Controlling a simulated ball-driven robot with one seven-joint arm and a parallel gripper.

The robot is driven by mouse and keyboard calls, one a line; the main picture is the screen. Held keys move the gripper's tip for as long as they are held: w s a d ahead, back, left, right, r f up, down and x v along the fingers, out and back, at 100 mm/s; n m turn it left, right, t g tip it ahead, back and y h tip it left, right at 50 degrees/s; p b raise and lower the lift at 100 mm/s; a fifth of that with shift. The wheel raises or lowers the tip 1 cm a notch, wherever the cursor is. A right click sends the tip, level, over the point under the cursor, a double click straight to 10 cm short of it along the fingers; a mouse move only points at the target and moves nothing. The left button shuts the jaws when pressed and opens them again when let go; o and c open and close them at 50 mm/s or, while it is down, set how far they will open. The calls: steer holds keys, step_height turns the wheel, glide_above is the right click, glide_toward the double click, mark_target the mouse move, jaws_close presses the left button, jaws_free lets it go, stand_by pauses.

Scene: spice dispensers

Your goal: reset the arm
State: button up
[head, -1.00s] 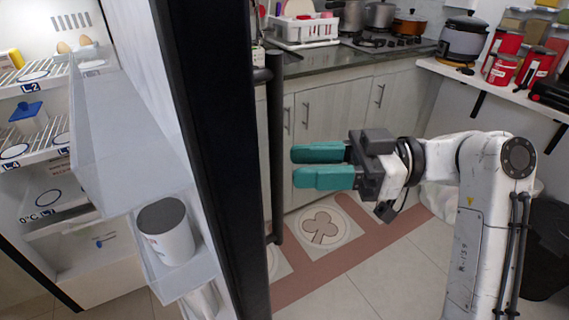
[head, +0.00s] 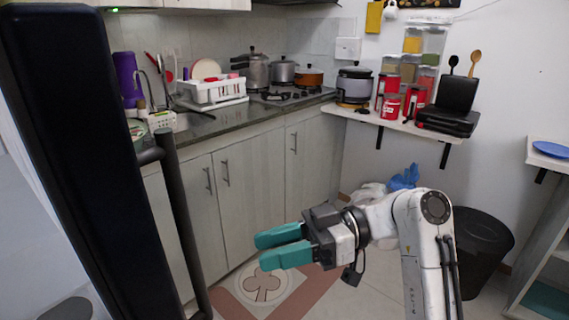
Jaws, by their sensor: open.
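My gripper (head: 262,248) has two teal fingers and is in the lower middle of the head view. It is open, with a gap between the fingers and nothing held. It points left, in front of the lower kitchen cabinets (head: 240,190) and above the patterned floor mat (head: 262,284). My white arm rises from the bottom edge, right of the gripper.
A dark fridge door edge (head: 85,150) with a vertical handle (head: 185,230) fills the left side. A wall shelf (head: 400,124) holds red canisters (head: 390,106), a cooker (head: 354,84) and clear spice containers (head: 410,66). A black bin (head: 480,245) stands on the floor at right.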

steer(key=s+d+f+m+t+h, duration=0.1)
steer(key=d+f+m+t, duration=0.15)
steer(key=f, duration=0.45)
steer(key=s+d+f+m+t+h, duration=0.2)
steer(key=d+f+m, duration=0.15)
steer(key=f, duration=0.45)
steer(key=s+d+f+m+t+h, duration=0.1)
steer(key=d+f+m+t, duration=0.1)
steer(key=f+m, duration=0.35)
steer(key=s+d+f+m+h, duration=0.4)
steer(key=s+d+f+h, duration=0.2)
steer(key=s+d+f, duration=0.45)
steer(key=s+d+f+m+h, duration=0.2)
steer(key=s+d+h, duration=0.1)
steer(key=s+d, duration=0.35)
steer(key=s+d+f+m+h, duration=0.25)
steer(key=s+d+h, duration=0.2)
steer(key=s, duration=0.35)
step_height(320, 180, up, 13)
steer(key=y+p, duration=0.1)
steer(key=p, duration=1.1)
steer(key=shift+w+d+p, duration=0.15)
steer(key=shift+d+p, duration=0.05)
steer(key=shift+p, duration=0.2)
steer(key=shift+g, duration=0.25)
